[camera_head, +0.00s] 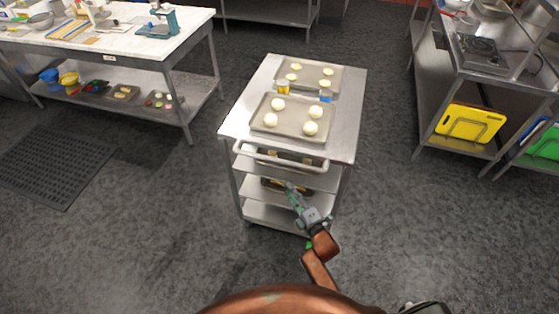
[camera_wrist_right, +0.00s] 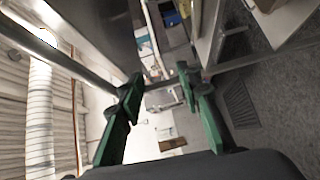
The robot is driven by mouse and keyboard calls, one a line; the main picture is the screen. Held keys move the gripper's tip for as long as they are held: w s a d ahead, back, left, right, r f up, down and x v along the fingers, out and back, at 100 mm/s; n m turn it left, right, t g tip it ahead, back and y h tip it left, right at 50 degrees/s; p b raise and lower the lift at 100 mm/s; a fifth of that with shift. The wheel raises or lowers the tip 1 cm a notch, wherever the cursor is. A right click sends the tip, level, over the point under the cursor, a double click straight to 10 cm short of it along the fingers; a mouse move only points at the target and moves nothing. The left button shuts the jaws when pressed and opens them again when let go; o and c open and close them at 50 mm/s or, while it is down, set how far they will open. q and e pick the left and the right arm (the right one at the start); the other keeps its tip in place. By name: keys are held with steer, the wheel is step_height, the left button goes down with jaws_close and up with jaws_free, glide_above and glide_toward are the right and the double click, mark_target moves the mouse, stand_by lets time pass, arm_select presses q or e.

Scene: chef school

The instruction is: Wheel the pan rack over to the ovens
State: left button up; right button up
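The pan rack (camera_head: 346,122) is a steel trolley with a flat top and lower shelves, standing upright in the middle of the head view. Its light push handle (camera_head: 280,162) runs along the near side. Two trays of pale dough rounds sit on top, the nearer tray (camera_head: 291,133) and the farther tray (camera_head: 318,67). My right gripper (camera_head: 292,189) is at the rack's near side, appearing just below the handle. Its green fingers are apart in the wrist view (camera_wrist_right: 158,82), with nothing clearly held between them. Handle contact cannot be told. My left gripper and the ovens are not visible.
A work table (camera_head: 150,50) with bowls and a scale stands at the upper left. A dark floor mat (camera_head: 50,165) lies below it. A steel counter (camera_head: 440,75) with yellow boards (camera_head: 468,124) stands at the right. Floor on both sides of the rack is clear.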

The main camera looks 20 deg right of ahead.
mark_target(279, 162)
step_height(279, 162, up, 10)
steer(key=w+a+n+t+y, duration=0.1)
steer(key=n+t, duration=0.1)
steer(key=x, duration=0.6)
steer(key=shift+w+f, duration=0.2)
steer(key=shift+w, duration=0.2)
steer(key=shift+w+a, duration=0.15)
steer(key=shift+w, duration=0.2)
jaws_close()
